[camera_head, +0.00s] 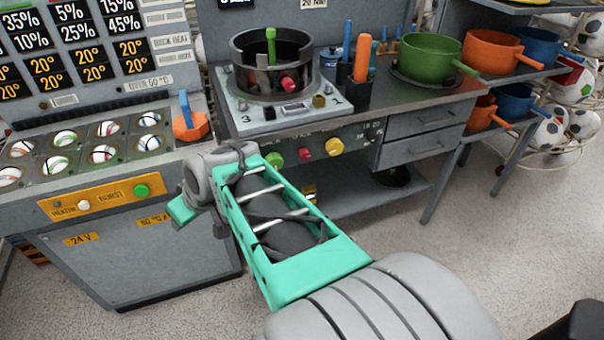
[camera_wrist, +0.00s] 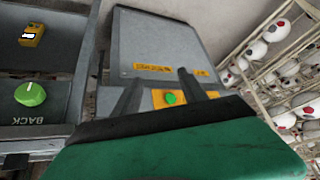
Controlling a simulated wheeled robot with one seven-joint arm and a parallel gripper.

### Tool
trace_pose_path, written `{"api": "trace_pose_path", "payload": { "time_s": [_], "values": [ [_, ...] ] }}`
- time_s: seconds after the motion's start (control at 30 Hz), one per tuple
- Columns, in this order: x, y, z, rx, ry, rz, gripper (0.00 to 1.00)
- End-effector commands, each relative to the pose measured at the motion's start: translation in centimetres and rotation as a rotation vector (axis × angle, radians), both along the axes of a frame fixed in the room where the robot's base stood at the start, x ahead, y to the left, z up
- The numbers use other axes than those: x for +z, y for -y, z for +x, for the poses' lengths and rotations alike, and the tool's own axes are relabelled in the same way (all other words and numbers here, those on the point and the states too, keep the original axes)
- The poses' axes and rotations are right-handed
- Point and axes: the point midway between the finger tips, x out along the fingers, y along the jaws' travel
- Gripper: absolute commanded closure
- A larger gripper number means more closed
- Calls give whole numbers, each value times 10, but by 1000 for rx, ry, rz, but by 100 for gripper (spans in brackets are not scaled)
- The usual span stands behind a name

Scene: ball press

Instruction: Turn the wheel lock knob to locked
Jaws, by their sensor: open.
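A row of knobs sits on the front panel of the grey workbench: a green knob (camera_head: 276,160), a red knob (camera_head: 304,154) and a yellow knob (camera_head: 334,147). Their labels are too small or hidden to tell which one is the wheel lock knob. The wrist view shows a green knob (camera_wrist: 30,94) above the printed word BACK. My gripper (camera_wrist: 160,90) is open and empty, with its two dark fingers apart. In the head view, my arm reaches to the left, in front of the gap between the bench and the left machine, and the fingertips are mostly hidden.
The left machine (camera_head: 135,250) has an orange panel with a green button (camera_head: 142,190), which also shows in the wrist view (camera_wrist: 170,98). A round press (camera_head: 270,85) stands on the bench. Pots (camera_head: 430,57) stand at the right. Floor (camera_head: 470,240) is free at lower right.

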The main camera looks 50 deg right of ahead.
Motion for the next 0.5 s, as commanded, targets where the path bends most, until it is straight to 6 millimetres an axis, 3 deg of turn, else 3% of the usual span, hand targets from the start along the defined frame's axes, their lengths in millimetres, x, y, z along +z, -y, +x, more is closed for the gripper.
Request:
{"api": "trace_pose_path", "payload": {
  "time_s": [0.03,0.1,0.17,0.2,0.33,0.4,0.5],
  "values": [
    [-57,39,14,-46,82,7,50],
    [-80,91,31,-91,232,-2,50],
    [-94,142,35,-146,366,-26,50],
    [-102,177,32,-190,457,-49,50],
    [-111,280,-9,-347,719,-156,50],
    [-109,319,-39,-421,821,-214,50],
    [-102,352,-72,-492,913,-276,50]
  ]
}}
